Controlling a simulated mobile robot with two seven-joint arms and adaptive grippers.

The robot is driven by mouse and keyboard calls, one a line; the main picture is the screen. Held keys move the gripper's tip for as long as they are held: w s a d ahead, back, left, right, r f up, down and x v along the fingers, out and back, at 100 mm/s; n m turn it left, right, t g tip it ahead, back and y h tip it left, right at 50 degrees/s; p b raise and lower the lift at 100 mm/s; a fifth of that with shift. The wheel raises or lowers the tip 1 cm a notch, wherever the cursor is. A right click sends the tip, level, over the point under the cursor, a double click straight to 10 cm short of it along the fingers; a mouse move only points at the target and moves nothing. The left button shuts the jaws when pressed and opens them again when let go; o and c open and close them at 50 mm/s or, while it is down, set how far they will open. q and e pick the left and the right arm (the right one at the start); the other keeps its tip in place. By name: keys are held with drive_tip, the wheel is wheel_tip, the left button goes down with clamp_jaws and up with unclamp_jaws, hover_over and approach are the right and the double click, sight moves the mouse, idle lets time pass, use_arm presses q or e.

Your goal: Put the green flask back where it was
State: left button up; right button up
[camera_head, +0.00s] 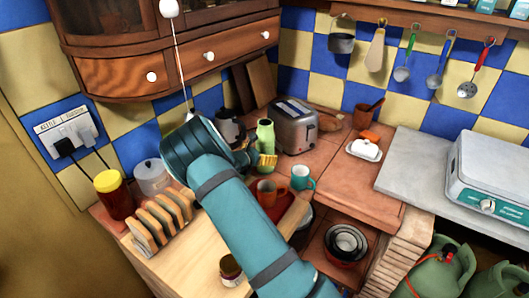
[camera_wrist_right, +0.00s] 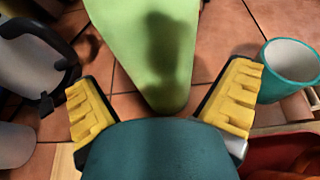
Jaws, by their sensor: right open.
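The green flask (camera_head: 265,135) stands upright on the tiled brick counter, left of the toaster. My right gripper (camera_head: 262,159) is at its near side, and the arm hides part of the area around it. In the right wrist view the flask (camera_wrist_right: 145,50) shows large and close, between and just beyond the yellow-padded fingers of my right gripper (camera_wrist_right: 163,100). These are spread wide with clear gaps to either side of the flask. The gripper is open and holds nothing. My left gripper is not in view.
The toaster (camera_head: 294,126) is right of the flask, and a dark kettle (camera_head: 228,127) is left. A toast rack (camera_head: 160,220) stands at the front left.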

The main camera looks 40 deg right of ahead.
drive_tip(key=v, duration=0.9)
drive_tip(key=shift+p, duration=0.35)
drive_tip(key=shift+a+r, duration=0.1)
